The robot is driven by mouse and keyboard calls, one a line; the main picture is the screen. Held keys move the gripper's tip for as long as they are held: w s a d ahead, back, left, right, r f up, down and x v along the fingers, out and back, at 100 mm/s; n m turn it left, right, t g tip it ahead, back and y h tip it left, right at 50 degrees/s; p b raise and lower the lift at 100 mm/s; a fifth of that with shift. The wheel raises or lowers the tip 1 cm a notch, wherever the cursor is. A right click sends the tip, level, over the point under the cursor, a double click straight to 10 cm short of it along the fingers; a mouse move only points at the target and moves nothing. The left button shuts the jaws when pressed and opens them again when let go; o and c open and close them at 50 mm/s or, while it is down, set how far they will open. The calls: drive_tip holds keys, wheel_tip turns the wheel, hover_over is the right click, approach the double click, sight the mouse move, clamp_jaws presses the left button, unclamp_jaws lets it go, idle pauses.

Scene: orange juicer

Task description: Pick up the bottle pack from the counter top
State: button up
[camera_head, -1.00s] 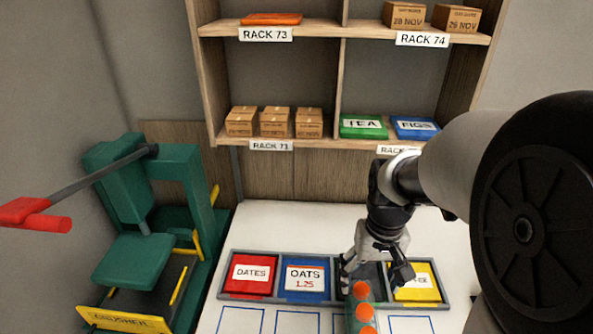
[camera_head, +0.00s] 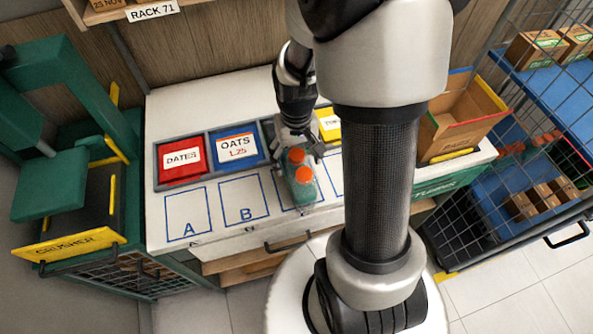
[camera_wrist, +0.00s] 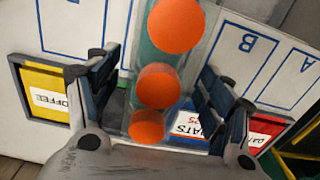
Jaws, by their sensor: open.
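The bottle pack (camera_head: 304,192) is a clear greenish pack with orange caps. It stands on the white counter top (camera_head: 180,115), in front of the row of coloured bins. My gripper (camera_head: 297,146) is at the pack's upper, far end in the head view. In the wrist view the pack (camera_wrist: 158,88) lies between the two fingers of my gripper (camera_wrist: 157,70), which are spread apart. A gap shows at the right finger; I cannot tell whether the left finger touches. My arm hides part of the counter to the right.
Red DATES (camera_head: 181,159), blue OATS (camera_head: 236,147) and yellow (camera_head: 328,124) bins line the counter behind the pack. Outlined squares A (camera_head: 188,213) and B (camera_head: 244,202) are empty. A green crusher (camera_head: 75,190) stands left, an open cardboard box (camera_head: 462,118) right.

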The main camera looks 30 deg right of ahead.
wheel_tip(320, 180, down, 3)
drive_tip(key=shift+d+f+b, duration=0.1)
drive_tip(key=shift+f+b, duration=0.05)
drive_tip(key=shift+b, duration=0.15)
drive_tip(key=shift+c, duration=0.2)
drive_tip(key=c, duration=1.1)
drive_tip(key=shift+c, duration=0.2)
